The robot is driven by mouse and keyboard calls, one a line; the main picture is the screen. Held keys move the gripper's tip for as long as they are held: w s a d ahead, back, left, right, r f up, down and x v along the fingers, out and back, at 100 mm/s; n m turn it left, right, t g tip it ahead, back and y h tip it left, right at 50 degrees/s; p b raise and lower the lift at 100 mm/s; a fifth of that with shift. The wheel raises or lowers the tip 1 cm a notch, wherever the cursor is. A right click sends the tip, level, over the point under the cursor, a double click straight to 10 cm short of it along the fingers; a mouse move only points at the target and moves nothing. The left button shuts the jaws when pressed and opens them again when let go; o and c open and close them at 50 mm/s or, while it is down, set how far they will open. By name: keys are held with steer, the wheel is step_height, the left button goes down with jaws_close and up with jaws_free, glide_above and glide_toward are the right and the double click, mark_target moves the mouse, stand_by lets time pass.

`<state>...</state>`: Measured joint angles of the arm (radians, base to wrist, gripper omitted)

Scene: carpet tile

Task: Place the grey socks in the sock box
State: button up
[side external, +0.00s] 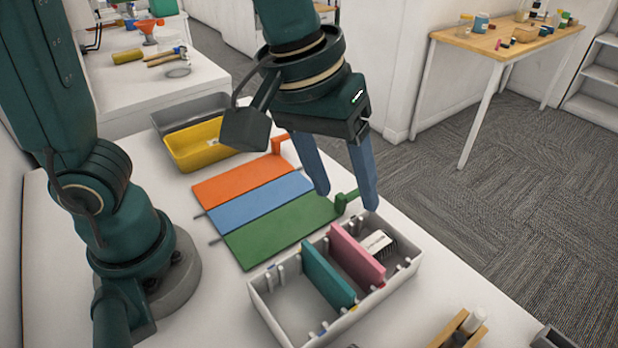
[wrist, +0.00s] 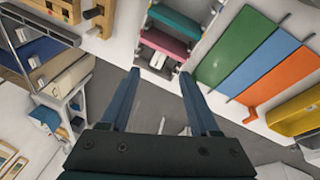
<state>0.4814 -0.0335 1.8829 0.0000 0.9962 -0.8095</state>
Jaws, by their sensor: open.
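A white box (side external: 283,318) with a teal divider (side external: 327,275) and a pink divider (side external: 356,256) stands at the front of the white table; it also shows at the top of the wrist view (wrist: 186,58). A small white piece with dark marks (side external: 378,243) is in its far compartment, beyond the pink divider. I cannot make out any grey socks in either view. My gripper (side external: 347,198) is open and empty, pointing down above the table near the box's far end. In the wrist view its fingers (wrist: 160,74) are apart with nothing between them.
Orange (side external: 235,181), blue (side external: 258,198) and green (side external: 285,230) flat panels lie left of the box. A yellow bin (side external: 195,146) and a grey bin (side external: 185,113) are behind them. A wooden holder (side external: 450,335) is at the front right. Carpet lies beyond the table edge.

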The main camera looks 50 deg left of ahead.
steer(key=s+d+f+m+g, duration=0.1)
steer(key=s+d+f, duration=0.1)
steer(key=d+f, duration=0.1)
steer(key=s+d+f+m+g+y, duration=0.1)
steer(key=s+d+f, duration=0.2)
steer(key=d+f, duration=0.1)
steer(key=s+d+f+m+g, duration=0.1)
steer(key=s+d+f, duration=0.1)
steer(key=d+f, duration=0.1)
steer(key=shift+s+d+f+m+y, duration=0.15)
steer(key=shift+d+m, duration=0.05)
steer(key=shift+d, duration=0.2)
steer(key=shift+s+d+f+m+y, duration=0.1)
steer(key=shift+s+d+m+y, duration=0.1)
steer(key=shift+d, duration=0.15)
steer(key=shift+w+f, duration=0.1)
steer(key=shift+f, duration=2.3)
steer(key=shift+c, duration=0.3)
jaws_close()
